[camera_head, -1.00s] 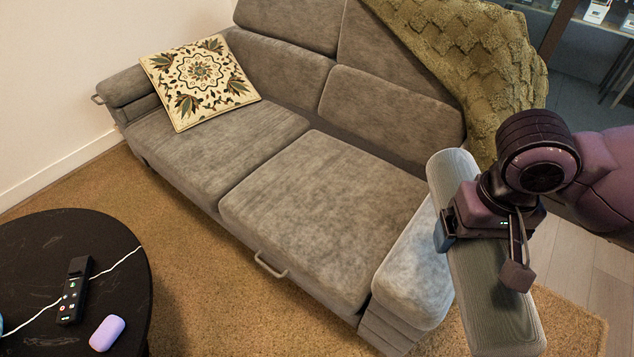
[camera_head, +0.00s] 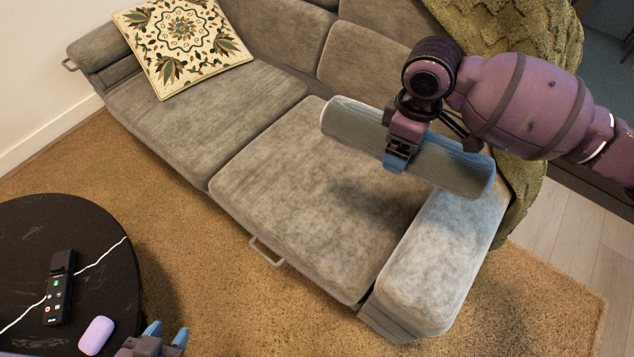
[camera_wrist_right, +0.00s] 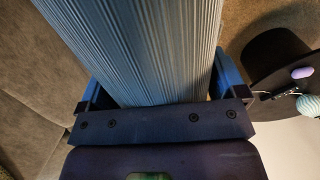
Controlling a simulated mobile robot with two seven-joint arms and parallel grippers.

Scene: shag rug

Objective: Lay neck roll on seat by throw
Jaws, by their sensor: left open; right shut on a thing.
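The neck roll (camera_head: 355,128) is a long grey-green ribbed cylinder. My right gripper (camera_head: 398,158) is shut on it near its middle and holds it above the right seat (camera_head: 300,200) of the grey sofa, near the right armrest. Its shadow falls on the seat cushion below. The ribbed roll (camera_wrist_right: 140,45) also fills the jaws in the right wrist view. The green knitted throw (camera_head: 535,60) hangs over the sofa's right back and corner, partly hidden by my right arm. My left gripper (camera_head: 166,337) is open and empty at the bottom edge, mostly out of frame.
A patterned cushion (camera_head: 183,40) leans at the sofa's left end. A round black table (camera_head: 30,225) at lower left holds a remote (camera_head: 60,288) and a lilac case (camera_head: 96,335). The right armrest (camera_head: 440,265) stands beside the seat. The seat surface is clear.

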